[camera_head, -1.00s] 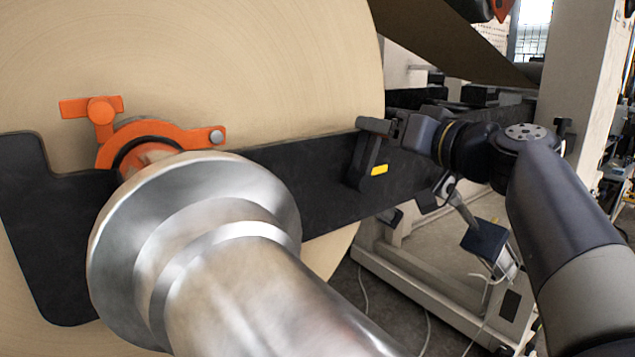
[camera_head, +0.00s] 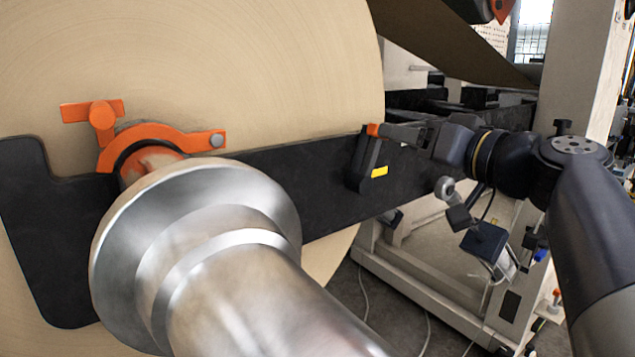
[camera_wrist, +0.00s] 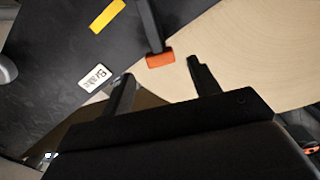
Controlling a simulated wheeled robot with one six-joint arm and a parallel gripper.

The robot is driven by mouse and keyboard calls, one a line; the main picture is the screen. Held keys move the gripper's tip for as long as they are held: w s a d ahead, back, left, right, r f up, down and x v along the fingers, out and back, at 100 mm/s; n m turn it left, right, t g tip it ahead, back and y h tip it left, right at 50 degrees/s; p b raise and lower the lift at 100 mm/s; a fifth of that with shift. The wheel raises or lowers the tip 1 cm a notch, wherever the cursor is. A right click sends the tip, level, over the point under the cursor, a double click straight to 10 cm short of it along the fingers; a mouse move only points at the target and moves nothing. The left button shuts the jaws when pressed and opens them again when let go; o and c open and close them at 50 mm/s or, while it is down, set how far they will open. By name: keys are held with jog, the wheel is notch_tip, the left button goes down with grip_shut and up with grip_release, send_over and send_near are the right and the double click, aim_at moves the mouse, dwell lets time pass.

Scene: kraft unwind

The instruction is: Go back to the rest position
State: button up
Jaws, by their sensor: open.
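My gripper (camera_head: 394,133) is on the right in the head view, its fingers pointing left toward the upright black lever (camera_head: 368,160) on the dark bar. In the wrist view my gripper (camera_wrist: 161,72) is open, with two dark fingers apart and nothing between them. The lever's orange tip (camera_wrist: 160,60) lies just beyond the fingertips. The orange tip also shows in the head view (camera_head: 373,130), close to the fingers. Whether they touch is hard to tell.
A large kraft paper roll (camera_head: 290,70) fills the left behind the dark bar (camera_head: 290,180). An orange clamp (camera_head: 160,138) sits by the metal shaft end (camera_head: 200,230). A pale post (camera_head: 580,80) stands behind my arm. The wrist view shows a white label (camera_wrist: 95,78) and yellow sticker (camera_wrist: 107,15).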

jog(key=v, duration=0.6)
jog(key=w+a+m+p, duration=0.1)
jog(key=w+a, duration=0.4)
jog(key=w, duration=0.4)
jog(key=shift+w+a+f+p, duration=0.2)
jog(key=shift+a+p, duration=0.1)
